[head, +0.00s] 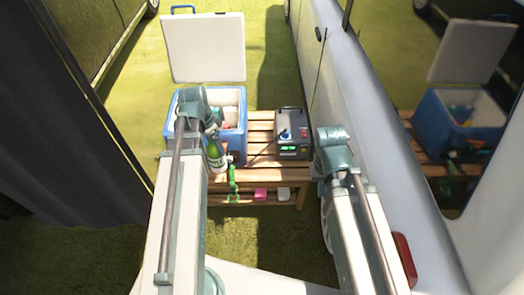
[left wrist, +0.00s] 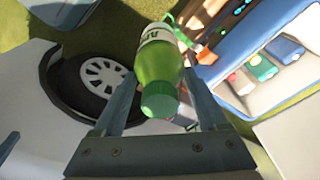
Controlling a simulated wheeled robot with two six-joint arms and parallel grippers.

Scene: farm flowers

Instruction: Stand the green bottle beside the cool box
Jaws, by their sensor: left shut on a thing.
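The green bottle (head: 215,154), with a pale label, is near the front of the blue cool box (head: 239,143) in the head view, tilted slightly. My left arm covers part of the cool box and most of this gripper in the head view. The cool box stands open on a slatted wooden table (head: 262,174), its white lid (head: 204,48) raised, with several items inside. I cannot tell whether the bottle touches the table. My right gripper is not visible.
A black device (head: 292,135) with green lights stands on the table right of the cool box. A green item (head: 233,180) hangs at the table's front edge. Pink (head: 261,194) and white (head: 283,194) things lie on the lower shelf. A silver vehicle (head: 352,90) borders the right.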

